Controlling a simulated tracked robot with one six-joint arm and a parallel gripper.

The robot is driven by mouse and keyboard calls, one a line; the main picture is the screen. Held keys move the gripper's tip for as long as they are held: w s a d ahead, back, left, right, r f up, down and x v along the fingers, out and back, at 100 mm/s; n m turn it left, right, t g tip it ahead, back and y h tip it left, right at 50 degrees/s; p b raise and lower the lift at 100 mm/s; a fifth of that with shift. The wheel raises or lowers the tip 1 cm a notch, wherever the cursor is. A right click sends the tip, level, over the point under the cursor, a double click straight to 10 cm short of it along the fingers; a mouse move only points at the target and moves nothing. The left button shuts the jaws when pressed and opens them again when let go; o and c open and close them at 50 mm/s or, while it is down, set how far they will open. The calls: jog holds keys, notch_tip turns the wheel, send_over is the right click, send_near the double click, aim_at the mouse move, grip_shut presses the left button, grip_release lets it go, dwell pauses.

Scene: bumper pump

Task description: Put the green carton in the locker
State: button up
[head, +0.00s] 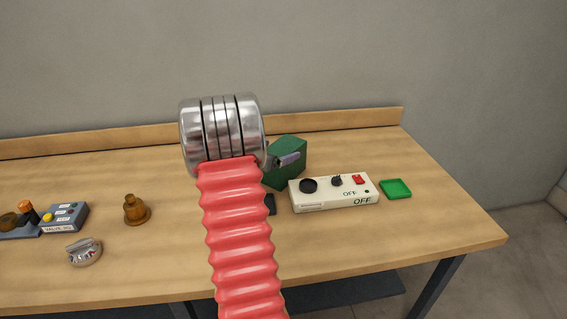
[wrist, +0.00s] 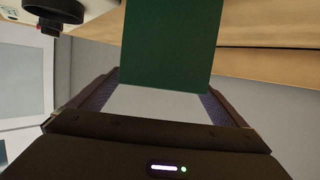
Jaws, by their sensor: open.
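The green carton (head: 287,172) stands on the wooden table, partly hidden behind my arm in the head view. In the wrist view the carton (wrist: 168,45) fills the top middle, lined up with the gap between my fingers. My gripper (wrist: 160,98) is open, its two dark fingers apart on either side of the gap. In the head view one finger (head: 288,159) shows against the carton; the rest is hidden behind my silver wrist. Whether the fingers touch the carton cannot be told. I cannot identify the locker in either view.
A white switch box (head: 333,192) stands close right of the carton, with a green tray (head: 395,189) beyond it. A brown bell-shaped object (head: 136,210), a metal dome (head: 84,252) and a valve box (head: 65,217) are at left. The table's front right is clear.

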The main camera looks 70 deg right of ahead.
aim_at(282, 147)
jog(key=shift+x, duration=2)
jog(key=shift+r, duration=0.1)
jog(key=shift+c, duration=0.4)
jog(key=c, duration=2.1)
jog(key=shift+r, duration=0.2)
